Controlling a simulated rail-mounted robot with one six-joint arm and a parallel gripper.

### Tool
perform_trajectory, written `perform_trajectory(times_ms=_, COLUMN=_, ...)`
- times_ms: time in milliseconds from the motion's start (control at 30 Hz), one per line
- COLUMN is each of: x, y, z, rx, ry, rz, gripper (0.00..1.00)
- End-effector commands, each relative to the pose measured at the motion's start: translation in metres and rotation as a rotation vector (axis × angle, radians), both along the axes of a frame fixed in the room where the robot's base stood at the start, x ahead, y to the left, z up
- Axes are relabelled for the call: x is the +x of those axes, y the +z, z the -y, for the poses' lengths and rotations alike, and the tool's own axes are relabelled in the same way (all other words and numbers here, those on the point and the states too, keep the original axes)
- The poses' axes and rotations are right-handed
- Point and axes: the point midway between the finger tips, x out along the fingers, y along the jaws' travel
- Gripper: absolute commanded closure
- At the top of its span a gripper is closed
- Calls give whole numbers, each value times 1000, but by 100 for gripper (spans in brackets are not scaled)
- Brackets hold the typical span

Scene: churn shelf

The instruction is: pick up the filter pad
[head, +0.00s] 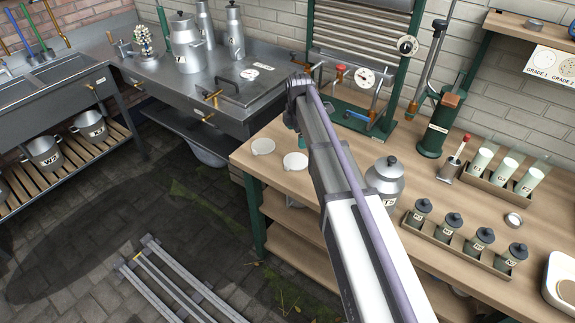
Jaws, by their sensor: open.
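I cannot pick out the filter pad for certain. Two small round white items stand on the wooden bench to the left of my arm: a white dish (262,146) and a second white round item (295,161) close beside the arm. They are too small to tell whether either holds a pad. A small round metal tin (513,220) stands on the right of the bench, its contents unclear. My arm reaches from the bottom edge up over the bench. It hides its own end, and no gripper fingers show.
Lidded jars (480,238) stand in a rack on the wooden bench (440,185). A metal can (384,182) stands right of my arm. A green hand press (435,130) and glass tubes (505,170) stand behind. A white tray (550,290) is at far right.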

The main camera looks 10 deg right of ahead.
Motion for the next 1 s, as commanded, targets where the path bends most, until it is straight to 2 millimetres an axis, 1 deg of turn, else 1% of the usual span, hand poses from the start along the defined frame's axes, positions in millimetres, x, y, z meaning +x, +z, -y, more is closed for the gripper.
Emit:
perform_trajectory(times_ms=67, x=-1, y=0, z=0, rx=0, ry=37, rz=0, gripper=0)
perform_trajectory(times_ms=167, x=-1, y=-4, z=0, rx=0, ry=41, rz=0, gripper=0)
perform_trajectory(times_ms=267, x=-1, y=-20, z=0, rx=0, ry=39, rz=0, gripper=0)
perform_trajectory(times_ms=400, x=-1, y=-51, z=0, rx=0, ry=38, rz=0, gripper=0)
perform_trajectory(times_ms=433, x=-1, y=-56, z=0, rx=0, ry=38, rz=0, gripper=0)
perform_trajectory(times_ms=500, x=-1, y=-61, z=0, rx=0, ry=38, rz=0, gripper=0)
perform_trajectory(times_ms=600, x=-1, y=-58, z=0, rx=0, ry=37, rz=0, gripper=0)
perform_trajectory(times_ms=667, x=-1, y=-60, z=0, rx=0, ry=37, rz=0, gripper=0)
perform_trajectory(times_ms=767, x=-1, y=-77, z=0, rx=0, ry=37, rz=0, gripper=0)
perform_trajectory(times_ms=900, x=0, y=-106, z=-1, rx=0, ry=37, rz=0, gripper=0)
perform_trajectory(times_ms=1000, x=0, y=-113, z=0, rx=0, ry=37, rz=0, gripper=0)
